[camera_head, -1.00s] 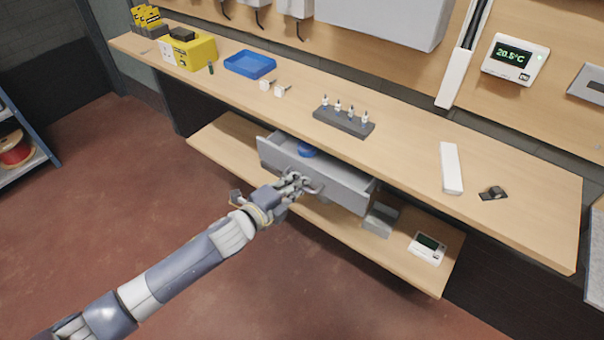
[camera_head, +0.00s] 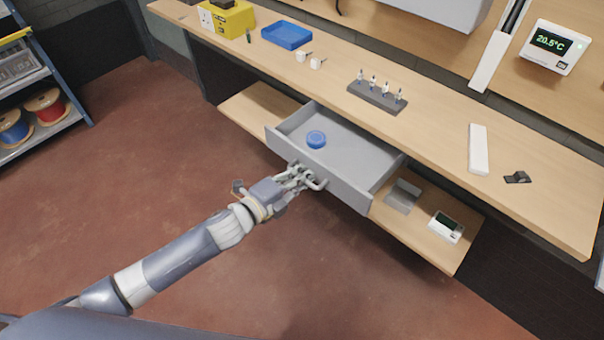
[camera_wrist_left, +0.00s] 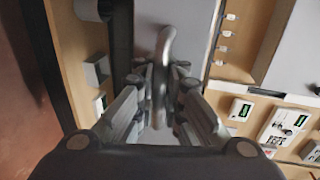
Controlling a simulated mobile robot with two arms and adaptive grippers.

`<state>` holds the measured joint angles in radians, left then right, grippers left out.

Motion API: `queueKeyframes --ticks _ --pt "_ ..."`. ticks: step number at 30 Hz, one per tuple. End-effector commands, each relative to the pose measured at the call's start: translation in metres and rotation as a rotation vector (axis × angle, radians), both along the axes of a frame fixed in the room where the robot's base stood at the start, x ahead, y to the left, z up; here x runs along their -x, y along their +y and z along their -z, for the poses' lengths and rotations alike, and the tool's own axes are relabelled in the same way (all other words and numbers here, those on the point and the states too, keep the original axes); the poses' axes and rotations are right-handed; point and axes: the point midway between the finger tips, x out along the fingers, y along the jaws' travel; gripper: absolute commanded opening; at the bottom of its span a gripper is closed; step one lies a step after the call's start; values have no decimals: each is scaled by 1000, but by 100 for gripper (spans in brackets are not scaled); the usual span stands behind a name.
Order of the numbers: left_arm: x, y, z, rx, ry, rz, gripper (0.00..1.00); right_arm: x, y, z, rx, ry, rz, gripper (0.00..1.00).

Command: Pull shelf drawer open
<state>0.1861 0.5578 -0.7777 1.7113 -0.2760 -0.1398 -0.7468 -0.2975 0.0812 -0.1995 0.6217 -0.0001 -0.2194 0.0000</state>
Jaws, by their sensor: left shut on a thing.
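The grey shelf drawer (camera_head: 362,196) hangs under the workbench top and stands well open, its inside showing. A round blue item (camera_head: 316,139) lies inside it. My left gripper (camera_head: 308,180) is at the drawer's front face, shut on the drawer's handle (camera_head: 318,184). In the left wrist view the curved handle (camera_wrist_left: 163,75) stands between the two fingers (camera_wrist_left: 158,100). My right gripper is not in view.
The workbench top (camera_head: 430,128) runs above the drawer, holding a blue tray (camera_head: 287,35) and a dark rack (camera_head: 376,97). The lower shelf (camera_head: 410,228) carries a grey block and a white device (camera_head: 445,227). The floor in front is clear.

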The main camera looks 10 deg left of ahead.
Motion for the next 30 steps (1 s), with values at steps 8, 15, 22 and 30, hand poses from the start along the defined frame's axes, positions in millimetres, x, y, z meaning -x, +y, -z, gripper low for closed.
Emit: queueKeyframes --ticks 8,15,22,30 --pt "-1 0 -1 0 -2 -1 17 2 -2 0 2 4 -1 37" --pt "2 2 -1 0 0 0 17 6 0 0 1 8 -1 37" --pt "31 23 -7 -2 2 -1 17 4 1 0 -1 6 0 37" --pt "72 53 -18 -1 3 -1 17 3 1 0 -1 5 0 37"
